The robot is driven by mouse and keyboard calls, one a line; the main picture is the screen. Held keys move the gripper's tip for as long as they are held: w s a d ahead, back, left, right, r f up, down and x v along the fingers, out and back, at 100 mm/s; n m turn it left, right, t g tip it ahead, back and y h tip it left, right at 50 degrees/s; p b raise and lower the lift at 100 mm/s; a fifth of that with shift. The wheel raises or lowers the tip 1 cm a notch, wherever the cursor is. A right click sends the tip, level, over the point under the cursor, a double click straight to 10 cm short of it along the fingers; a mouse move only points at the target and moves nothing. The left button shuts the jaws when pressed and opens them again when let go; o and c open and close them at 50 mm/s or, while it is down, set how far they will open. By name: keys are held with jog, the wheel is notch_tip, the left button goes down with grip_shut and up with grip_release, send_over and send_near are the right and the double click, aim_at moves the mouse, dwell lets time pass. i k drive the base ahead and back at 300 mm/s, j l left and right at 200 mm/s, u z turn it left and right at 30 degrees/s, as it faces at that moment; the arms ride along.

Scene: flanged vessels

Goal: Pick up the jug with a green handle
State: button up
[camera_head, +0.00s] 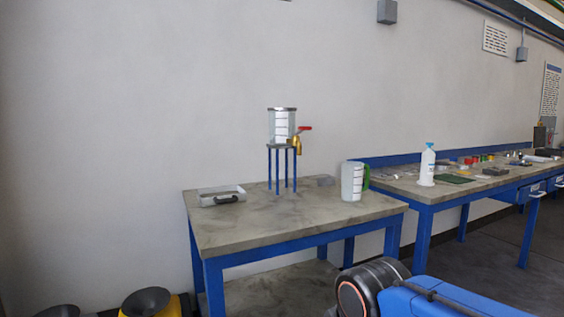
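The jug (352,182) is a pale, whitish vessel with markings on its side, standing upright near the right end of the nearer table (240,229). Its green handle (366,177) faces right. A blue and dark part of my arm shows at the bottom right, in front of the table and below the jug. My gripper's fingers cannot be made out, and nothing of mine touches the jug.
A clear vessel (282,125) with a brass tap and red lever (304,128) stands on a blue-legged stand (281,165) left of the jug. A white bottle (427,165) stands on the second table (408,188).

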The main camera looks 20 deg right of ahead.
aim_at(351, 172)
jog(key=i, duration=0.4)
jog(key=i+z, duration=0.25)
jog(key=z, duration=0.2)
jog(key=i+z, duration=0.4)
jog(key=k+j, duration=0.05)
jog(key=k, duration=0.05)
